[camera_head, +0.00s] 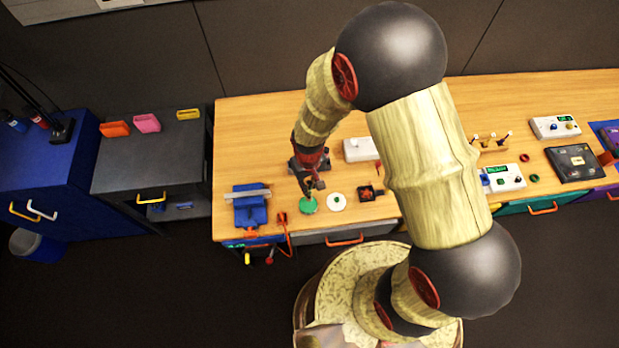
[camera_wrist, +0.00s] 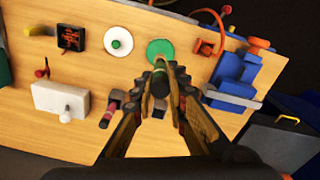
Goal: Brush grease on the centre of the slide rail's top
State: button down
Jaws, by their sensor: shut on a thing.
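The slide rail (camera_head: 251,194) is a light grey bar lying across a blue block (camera_head: 250,212) at the table's left end. In the wrist view the rail (camera_wrist: 232,98) lies to the right of my gripper (camera_wrist: 160,82). I cannot tell whether the brush touches the disc.
A white disc with a green centre (camera_head: 336,202) and a dark square holder (camera_head: 367,193) stand to the right. A white box (camera_head: 359,150) is behind them. An orange cable-like thing (camera_head: 284,222) lies between the blue block and the green disc. Control panels fill the table's right.

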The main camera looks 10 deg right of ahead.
jog(key=shift+w+f, duration=0.2)
jog(key=shift+w, duration=0.25)
jog(key=shift+s+f+b, duration=0.15)
jog(key=shift+f+b, duration=0.3)
jog(key=shift+a+f+b, duration=0.1)
jog(key=shift+f+b, duration=1.4)
jog(key=shift+f, duration=0.85)
jog(key=shift+f+b, duration=0.45)
jog(key=shift+f, duration=0.1)
jog(key=shift+r, duration=0.1)
jog(key=shift+r+p, duration=2.4)
jog(key=shift+r, duration=1.1)
jog(key=shift+f, duration=0.1)
